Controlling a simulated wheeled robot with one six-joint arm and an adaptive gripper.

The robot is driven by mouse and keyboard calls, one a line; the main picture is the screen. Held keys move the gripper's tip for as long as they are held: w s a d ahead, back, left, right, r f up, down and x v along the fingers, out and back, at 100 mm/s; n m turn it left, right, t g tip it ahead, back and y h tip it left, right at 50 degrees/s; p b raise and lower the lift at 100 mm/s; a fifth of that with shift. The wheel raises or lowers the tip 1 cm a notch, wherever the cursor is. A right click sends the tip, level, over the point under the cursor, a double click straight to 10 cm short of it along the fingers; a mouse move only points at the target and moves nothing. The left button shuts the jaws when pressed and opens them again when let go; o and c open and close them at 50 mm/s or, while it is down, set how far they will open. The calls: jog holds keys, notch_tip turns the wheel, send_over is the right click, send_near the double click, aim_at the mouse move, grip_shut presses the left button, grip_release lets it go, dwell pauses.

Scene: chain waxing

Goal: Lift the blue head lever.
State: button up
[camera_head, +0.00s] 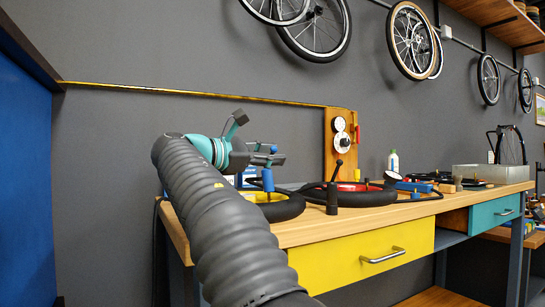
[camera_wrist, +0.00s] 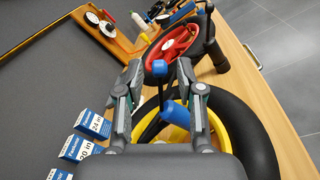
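The blue head lever shows in the wrist view as a small blue tip (camera_wrist: 159,68) on a dark stem, which rises from a thicker blue body (camera_wrist: 176,112). In the head view the blue body (camera_head: 268,181) stands at the yellow-centred wheel, with the lever partly hidden by my fingers. My gripper (camera_wrist: 159,72) is open, with one finger on each side of the lever tip and a visible gap on both sides. In the head view my gripper (camera_head: 259,140) is above the bench's left end. Whether a finger touches the lever cannot be told.
The yellow-centred wheel (camera_wrist: 250,130) lies below my gripper. A red-centred wheel (camera_wrist: 190,35) with an upright black post (camera_head: 333,190) lies beyond it. Blue-white boxes (camera_wrist: 95,125) stand at the left. A wooden gauge panel (camera_head: 329,155) rises behind the bench (camera_head: 310,233).

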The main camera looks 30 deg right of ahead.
jog(key=shift+d, duration=0.25)
grip_shut()
jog(key=shift+r, duration=0.1)
jog(key=shift+w+r+p, duration=0.1)
jog(key=shift+r+p, duration=0.1)
jog(key=shift+p, duration=0.55)
jog(key=p, duration=0.1)
jog(key=n+p, duration=0.1)
jog(key=shift+w+r+n+p, duration=0.15)
jog(key=shift+r+n+p, duration=0.1)
jog(key=shift+n+p, duration=0.1)
jog(key=p, duration=0.2)
jog(key=n+p, duration=0.1)
jog(key=shift+w+r+n+p, duration=0.1)
jog(key=shift+w+n+p, duration=0.15)
jog(key=shift+p, duration=0.1)
jog(key=shift+w+a+f+n+p, duration=0.15)
jog(key=shift+f+n+p, duration=0.15)
jog(key=shift+n+p, duration=0.35)
